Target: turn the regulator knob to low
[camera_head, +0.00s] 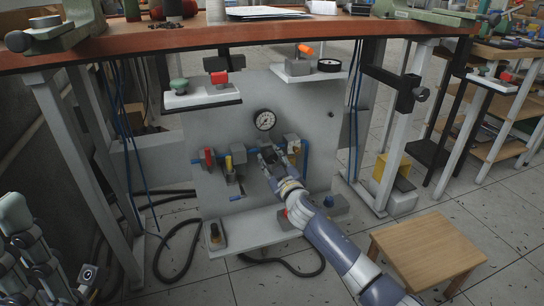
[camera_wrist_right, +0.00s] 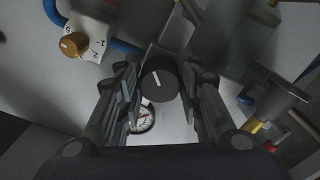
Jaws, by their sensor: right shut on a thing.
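The regulator knob (camera_wrist_right: 158,78) is round and black with a white pointer line. In the right wrist view it sits between the two fingers of my right gripper (camera_wrist_right: 160,88), which is shut on it. The white line is tilted a little from upright. In the head view my right gripper (camera_head: 270,160) reaches the grey panel (camera_head: 318,135) just below the round gauge (camera_head: 264,120) and hides the knob. The gauge also shows beyond the fingers in the wrist view (camera_wrist_right: 142,120). Grey parts of my left arm and gripper (camera_head: 30,240) show at the lower left; its jaws are unclear.
A brown knob on a white marked plate (camera_wrist_right: 75,45) is near the fingers. Red and yellow valve parts (camera_head: 226,160) on a blue pipe are left of my gripper. A white shelf (camera_head: 250,232) is below, and the brown bench top (camera_head: 250,32) overhangs. A wooden stool (camera_head: 428,250) stands right.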

